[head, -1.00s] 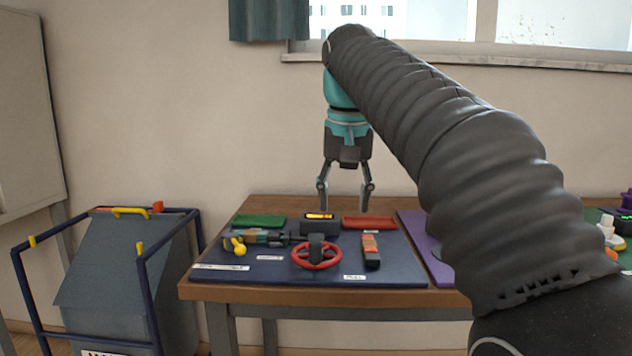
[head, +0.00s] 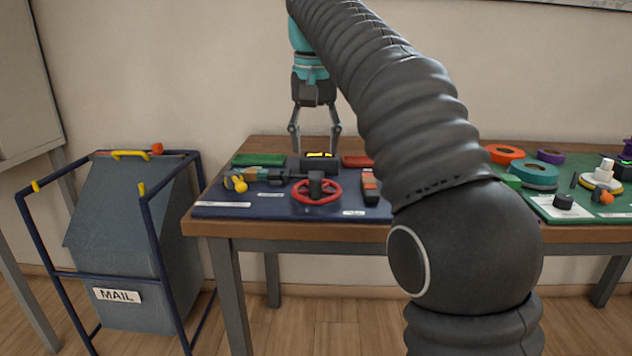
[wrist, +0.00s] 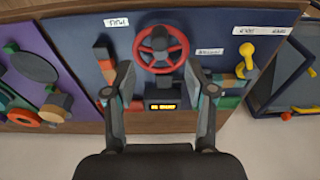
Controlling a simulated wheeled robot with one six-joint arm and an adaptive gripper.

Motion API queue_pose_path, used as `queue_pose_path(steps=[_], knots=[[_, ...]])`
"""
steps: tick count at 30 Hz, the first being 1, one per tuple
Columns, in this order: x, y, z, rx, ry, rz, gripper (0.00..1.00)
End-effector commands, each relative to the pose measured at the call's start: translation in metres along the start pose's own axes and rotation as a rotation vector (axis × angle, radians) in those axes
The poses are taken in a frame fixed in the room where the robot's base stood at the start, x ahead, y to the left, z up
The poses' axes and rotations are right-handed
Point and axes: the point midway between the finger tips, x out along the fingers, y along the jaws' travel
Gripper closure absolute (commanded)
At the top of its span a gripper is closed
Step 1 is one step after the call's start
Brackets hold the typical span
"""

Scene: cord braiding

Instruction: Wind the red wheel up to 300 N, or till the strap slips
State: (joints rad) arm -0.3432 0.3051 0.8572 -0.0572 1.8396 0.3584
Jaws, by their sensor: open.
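The red wheel (head: 298,196) stands near the front middle of the dark blue board, and it also shows in the wrist view (wrist: 140,50), with a dark hub and block across its middle. My gripper (head: 315,148) is open and empty, above and behind the wheel in the head view. In the wrist view its fingers (wrist: 157,80) are apart, one either side below the wheel, not visibly touching it. A black box with a lit yellow display (head: 318,155) sits behind the wheel; its digits are too small to read. I cannot make out the strap clearly.
A yellow lever (head: 240,184) with a teal and orange part is left of the wheel. A black and orange block (head: 370,185) is at its right. Green and red trays (head: 258,160) lie behind. A mail cart (head: 120,235) stands left of the table.

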Motion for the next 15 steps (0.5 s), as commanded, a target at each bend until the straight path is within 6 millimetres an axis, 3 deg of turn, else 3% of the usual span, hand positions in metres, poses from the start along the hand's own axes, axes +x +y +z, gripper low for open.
queue_pose_path(steps=[6,15], knots=[[0.040,0.000,0.002,0.000,-0.003,0.001,0.45],[0.081,0.000,0.001,0.000,-0.001,0.000,0.45]])
